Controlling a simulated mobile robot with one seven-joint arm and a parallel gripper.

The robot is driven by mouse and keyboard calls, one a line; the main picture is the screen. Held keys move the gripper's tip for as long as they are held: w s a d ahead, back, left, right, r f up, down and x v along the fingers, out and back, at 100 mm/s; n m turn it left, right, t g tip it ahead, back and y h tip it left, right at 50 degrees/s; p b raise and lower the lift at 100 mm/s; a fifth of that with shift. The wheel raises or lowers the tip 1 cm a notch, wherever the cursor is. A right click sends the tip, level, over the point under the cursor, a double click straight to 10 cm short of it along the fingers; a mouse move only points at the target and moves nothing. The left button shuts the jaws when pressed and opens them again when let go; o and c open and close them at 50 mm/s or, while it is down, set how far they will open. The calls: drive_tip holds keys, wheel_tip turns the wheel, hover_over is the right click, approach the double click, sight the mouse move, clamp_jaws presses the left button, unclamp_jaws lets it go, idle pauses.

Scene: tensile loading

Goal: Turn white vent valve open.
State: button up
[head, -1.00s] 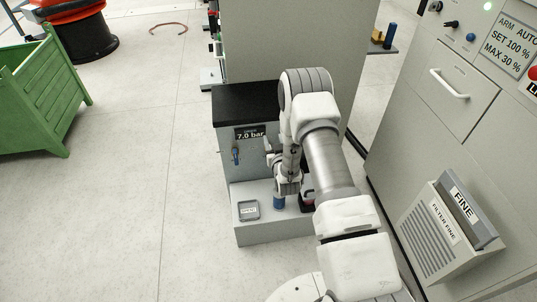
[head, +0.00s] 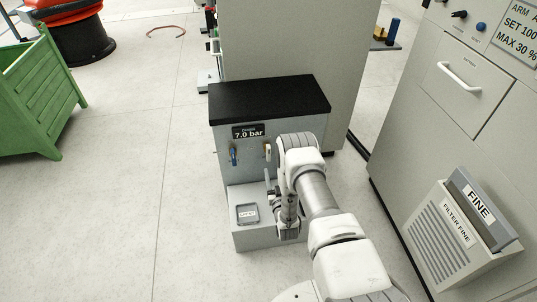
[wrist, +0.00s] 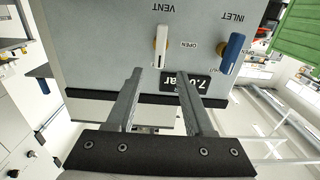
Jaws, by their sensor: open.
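The white vent valve handle (wrist: 160,47) is on the grey panel under the label VENT, with an OPEN mark beside it. Its lever lies roughly along the picture's vertical. It also shows in the head view (head: 268,152), just left of my arm. My gripper (wrist: 160,73) is open and empty, its two fingers on either side of the handle's line. The fingertips appear just short of the handle's end; I cannot tell the depth gap. In the head view my arm partly hides the gripper.
The blue inlet valve handle (wrist: 231,54) is to the right of the vent in the wrist view. A 7.0 bar display (head: 248,131) sits under the black top (head: 270,98). A small labelled tray (head: 247,214) is on the lower ledge.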

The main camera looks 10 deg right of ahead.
sight(269, 154)
drive_tip(key=w+b, duration=0.3)
drive_tip(key=w, duration=0.7)
drive_tip(key=shift+w+f, duration=0.1)
drive_tip(key=shift+w+b, duration=0.3)
drive_tip(key=shift+w, duration=0.45)
drive_tip(key=shift+c, duration=0.3)
clamp_jaws()
